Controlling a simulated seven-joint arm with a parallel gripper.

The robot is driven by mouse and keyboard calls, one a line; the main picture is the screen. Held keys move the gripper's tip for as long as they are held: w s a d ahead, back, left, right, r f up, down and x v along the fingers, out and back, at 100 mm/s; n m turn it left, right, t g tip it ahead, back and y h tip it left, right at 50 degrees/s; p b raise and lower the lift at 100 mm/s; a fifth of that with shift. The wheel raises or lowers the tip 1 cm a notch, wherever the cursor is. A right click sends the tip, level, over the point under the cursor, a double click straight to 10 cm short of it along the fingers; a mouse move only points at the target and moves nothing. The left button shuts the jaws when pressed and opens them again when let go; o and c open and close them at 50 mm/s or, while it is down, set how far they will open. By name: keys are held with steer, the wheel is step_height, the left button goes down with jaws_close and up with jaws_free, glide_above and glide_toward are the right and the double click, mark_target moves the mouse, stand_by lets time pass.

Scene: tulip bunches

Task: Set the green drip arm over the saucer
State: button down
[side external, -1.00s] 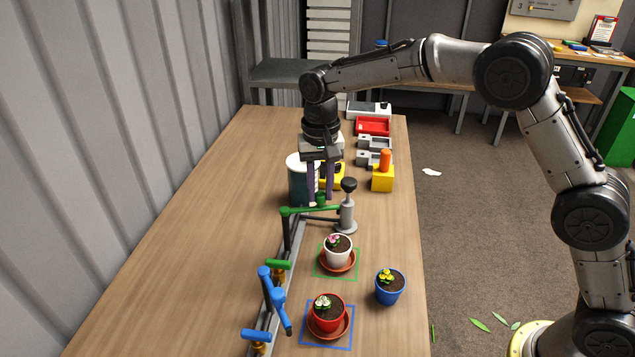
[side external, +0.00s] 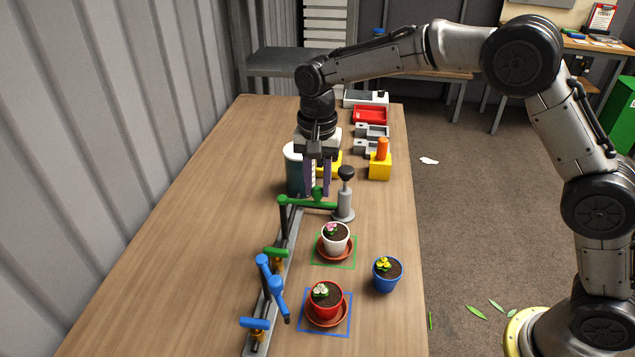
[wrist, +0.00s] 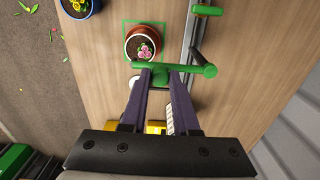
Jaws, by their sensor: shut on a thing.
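The green drip arm (side external: 300,202) reaches right from a post on the grey rail, level above the table. Its free end is near a grey stand with a black knob. My gripper (side external: 318,192) points down with its purple fingers shut on the green drip arm; in the wrist view the arm (wrist: 190,72) crosses at the fingertips (wrist: 159,72). The terracotta saucer (side external: 321,254) holds a white pot (side external: 335,239) with a pink flower, inside a green square outline. The drip arm lies just behind the pot in the side view, and beside the saucer in the wrist view.
The grey stand (side external: 345,200) is close right of my gripper, and a dark canister (side external: 295,175) is behind left. Blue drip arm (side external: 278,300), red pot (side external: 325,297) and blue pot (side external: 386,276) are at the front. The table's left side is clear.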

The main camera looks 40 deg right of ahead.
mark_target(318, 189)
steer(key=c, duration=0.7)
jaws_free()
steer(key=shift+o, duration=0.2)
steer(key=shift+r, duration=0.15)
step_height(318, 189, up, 14)
steer(key=shift+f, duration=0.2)
